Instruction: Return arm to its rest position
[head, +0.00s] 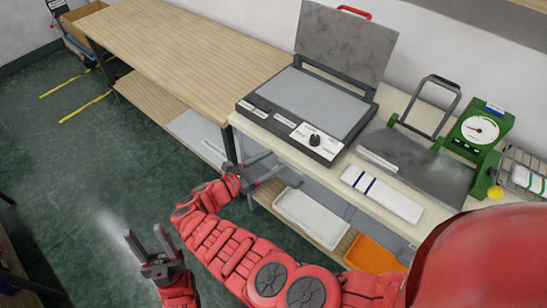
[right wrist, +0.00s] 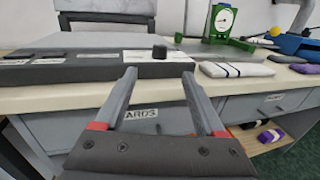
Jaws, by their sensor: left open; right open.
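My right gripper (head: 276,162) is open and empty at the end of the bent red arm, in front of the bench's front edge. In the right wrist view its two fingers (right wrist: 159,74) stand apart with nothing between them, facing the bench front and a drawer label. My left gripper (head: 143,232) is open and empty at the lower left, over the green floor. A flat grey machine (head: 306,103) with a raised lid and a black knob (head: 314,140) stands on the bench beyond my right gripper.
A white folded bundle with blue stripes (head: 381,194) lies on the bench, also in the right wrist view (right wrist: 236,69). A green dial scale (head: 477,130) stands further right. A white tray (head: 311,217) and an orange tray (head: 374,255) sit below. The wooden table (head: 185,60) is bare.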

